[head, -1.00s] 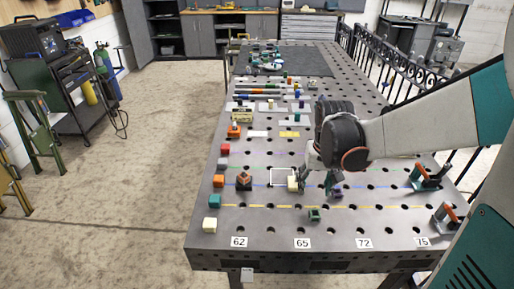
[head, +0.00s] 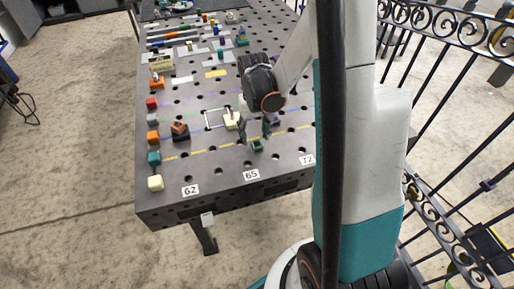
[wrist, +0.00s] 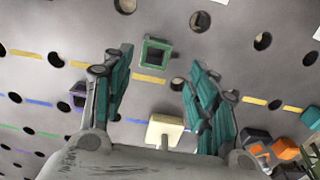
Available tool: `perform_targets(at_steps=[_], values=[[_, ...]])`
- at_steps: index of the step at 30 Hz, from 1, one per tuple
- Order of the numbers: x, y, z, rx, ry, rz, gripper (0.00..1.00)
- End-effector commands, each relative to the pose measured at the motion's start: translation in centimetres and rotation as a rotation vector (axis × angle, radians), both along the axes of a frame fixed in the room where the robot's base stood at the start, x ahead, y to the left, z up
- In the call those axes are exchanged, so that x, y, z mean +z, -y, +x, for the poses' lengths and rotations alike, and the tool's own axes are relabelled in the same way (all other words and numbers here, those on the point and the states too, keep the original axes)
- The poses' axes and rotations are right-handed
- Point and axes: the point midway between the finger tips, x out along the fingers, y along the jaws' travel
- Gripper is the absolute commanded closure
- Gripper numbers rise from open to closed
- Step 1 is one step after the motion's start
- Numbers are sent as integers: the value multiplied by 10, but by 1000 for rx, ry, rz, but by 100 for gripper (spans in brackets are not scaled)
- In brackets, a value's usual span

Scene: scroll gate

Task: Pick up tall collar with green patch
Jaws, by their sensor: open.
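A small square collar with a green rim and a dark hollow middle (wrist: 154,53) stands on the table in the wrist view. It shows beyond my gripper (wrist: 158,68), between the lines of the two fingertips and apart from both. In the head view the green collar (head: 257,146) is near the table's front edge, just in front of my gripper (head: 254,125). My gripper is open, with nothing held between its teal-padded fingers. Its height above the table is hard to tell.
A cream block (wrist: 165,128) shows between the finger bases. A purple collar (wrist: 78,95) is outside the left finger. A black and orange piece (wrist: 285,150) and a teal block (wrist: 312,119) are at the right. Iron railing (head: 450,60) runs along the table's right side.

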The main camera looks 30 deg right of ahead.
Motion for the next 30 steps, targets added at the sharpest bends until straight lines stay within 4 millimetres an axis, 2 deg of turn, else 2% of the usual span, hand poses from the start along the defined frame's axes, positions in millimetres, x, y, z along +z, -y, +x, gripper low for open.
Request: perform_targets(at_steps=[5, 12, 20, 23, 27, 30], values=[[-15, 4, 1, -1, 0, 0, 47], [-48, 8, 1, 0, 0, 0, 47], [-51, 8, 1, 0, 0, 0, 47], [-51, 8, 1, 0, 0, 0, 65], [-51, 8, 1, 0, 0, 0, 97], [-51, 8, 1, 0, 0, 0, 99]])
